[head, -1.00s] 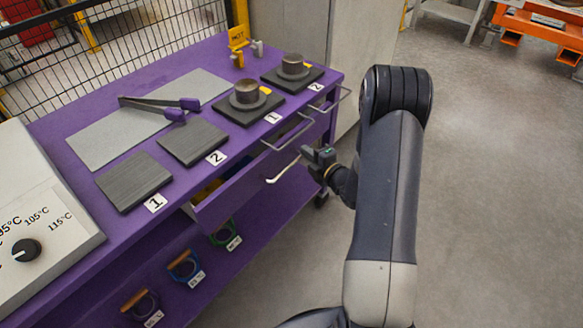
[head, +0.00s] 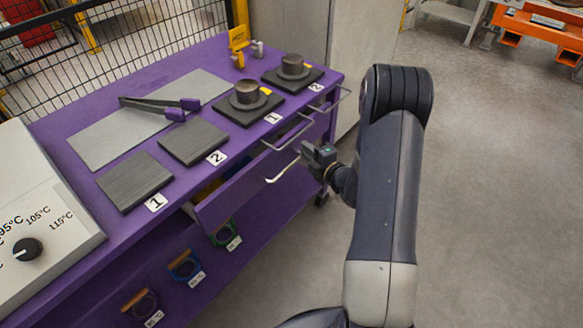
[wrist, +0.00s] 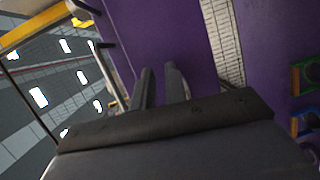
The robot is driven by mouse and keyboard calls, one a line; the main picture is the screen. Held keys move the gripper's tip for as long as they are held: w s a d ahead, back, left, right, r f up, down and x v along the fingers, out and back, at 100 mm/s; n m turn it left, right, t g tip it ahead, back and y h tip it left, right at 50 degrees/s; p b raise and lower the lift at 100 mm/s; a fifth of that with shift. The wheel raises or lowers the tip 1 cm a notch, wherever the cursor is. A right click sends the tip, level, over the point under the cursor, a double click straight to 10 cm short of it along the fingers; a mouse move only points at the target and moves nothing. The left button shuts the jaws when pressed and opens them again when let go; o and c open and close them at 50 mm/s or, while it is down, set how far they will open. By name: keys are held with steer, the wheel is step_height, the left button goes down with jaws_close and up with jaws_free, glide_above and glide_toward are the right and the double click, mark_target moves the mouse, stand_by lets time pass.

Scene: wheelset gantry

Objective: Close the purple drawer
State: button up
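The purple drawer (head: 246,188) stands pulled out from the purple workbench, its front panel and pale bar handle (head: 283,169) facing right in the head view. Yellow items show partly inside it. My gripper (head: 305,150) is just beyond the handle's far end, close to the drawer front; I cannot tell whether it touches. In the wrist view, my two dark fingers (wrist: 161,85) stand apart with a narrow gap, and purple panel shows between and beyond them. Nothing is visibly held.
Other drawer handles (head: 288,134) stick out farther along the bench. The bench top (head: 90,190) carries numbered plates, tongs (head: 160,107) and two dark round parts on pads. Coloured rings hang under the drawer. Open grey floor (head: 480,180) lies to the right.

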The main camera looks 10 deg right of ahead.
mark_target(278, 165)
steer(key=s+a+f+n+g+y, duration=0.1)
steer(key=a, duration=0.1)
steer(key=s+a+n+g+y, duration=0.1)
steer(key=a, duration=0.1)
steer(key=s+a+f+n+g+y, duration=0.1)
steer(key=s+a+y, duration=0.1)
steer(key=shift+a+f+n, duration=0.25)
steer(key=shift+f+n, duration=0.1)
steer(key=shift+n, duration=0.05)
steer(key=w+d+m+t+h, duration=0.1)
steer(key=d, duration=0.1)
steer(key=w+d+r+m+t+h, duration=0.1)
steer(key=d, duration=0.1)
steer(key=w+d+r+m+t+h, duration=0.1)
steer(key=d, duration=0.1)
steer(key=shift+w+r+m+h, duration=0.1)
steer(key=shift+w+m+h, duration=0.2)
steer(key=shift+m+h, duration=0.1)
steer(key=s+d+r+p, duration=0.2)
steer(key=s+d+r, duration=0.1)
steer(key=s+d, duration=0.4)
steer(key=shift+s+d+p, duration=0.15)
steer(key=shift+s+p, duration=0.25)
steer(key=shift+s, duration=0.9)
steer(key=shift+r, duration=0.15)
steer(key=v, duration=1)
steer(key=shift+s, duration=0.4)
steer(key=shift+d, duration=0.1)
